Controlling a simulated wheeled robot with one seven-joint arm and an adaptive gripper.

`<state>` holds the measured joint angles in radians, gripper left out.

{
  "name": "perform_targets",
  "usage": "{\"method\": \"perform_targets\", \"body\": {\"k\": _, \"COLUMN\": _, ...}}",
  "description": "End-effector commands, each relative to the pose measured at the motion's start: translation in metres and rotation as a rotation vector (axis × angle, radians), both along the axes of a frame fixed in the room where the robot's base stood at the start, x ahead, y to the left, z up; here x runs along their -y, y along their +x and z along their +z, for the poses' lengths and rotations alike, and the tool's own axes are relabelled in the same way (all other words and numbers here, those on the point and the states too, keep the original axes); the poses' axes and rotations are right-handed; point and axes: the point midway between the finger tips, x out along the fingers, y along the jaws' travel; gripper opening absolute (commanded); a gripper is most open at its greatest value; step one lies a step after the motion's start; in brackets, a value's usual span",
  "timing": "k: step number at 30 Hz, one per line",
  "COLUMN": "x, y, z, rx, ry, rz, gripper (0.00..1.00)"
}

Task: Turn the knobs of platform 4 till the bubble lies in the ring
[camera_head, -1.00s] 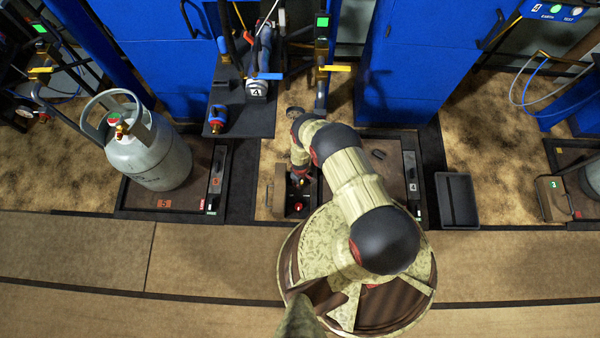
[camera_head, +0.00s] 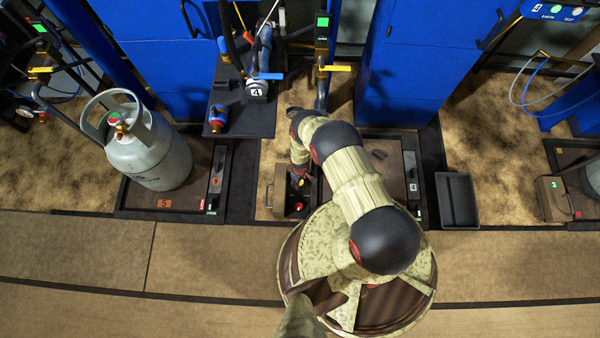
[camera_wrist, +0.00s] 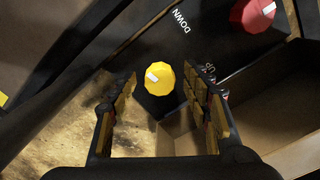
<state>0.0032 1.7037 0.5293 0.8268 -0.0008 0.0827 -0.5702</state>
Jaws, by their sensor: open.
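In the wrist view a yellow faceted knob (camera_wrist: 160,78) with a white mark stands between the two fingers of my gripper (camera_wrist: 160,88). The fingers are open on either side of it, and no clear contact shows. A red knob (camera_wrist: 252,14) with a white mark sits up and to the right on the same dark box, near the lettering "DOWN". The red knob also shows in the head view (camera_head: 298,206), just below my gripper (camera_head: 300,181). Platform 4 (camera_head: 396,165) lies right of the box, partly hidden by my arm. I cannot make out the bubble or ring.
A grey gas cylinder (camera_head: 150,150) stands on platform 5 (camera_head: 135,200) at the left. A black tray (camera_head: 457,200) lies right of platform 4. Blue cabinets (camera_head: 425,70) stand behind. The walkway (camera_head: 80,250) in front is clear.

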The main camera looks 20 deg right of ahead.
Motion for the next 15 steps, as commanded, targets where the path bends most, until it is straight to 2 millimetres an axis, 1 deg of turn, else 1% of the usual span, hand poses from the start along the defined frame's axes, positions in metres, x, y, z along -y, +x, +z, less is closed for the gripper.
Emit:
{"method": "perform_targets", "body": {"k": 2, "x": 0.0, "y": 0.002, "z": 0.011, "rx": 0.001, "ry": 0.0, "rz": 0.0, "gripper": 0.49}}
{"method": "perform_targets", "body": {"k": 15, "x": 0.0, "y": 0.002, "z": 0.073, "rx": 0.002, "ry": 0.0, "rz": 0.0, "gripper": 0.49}}
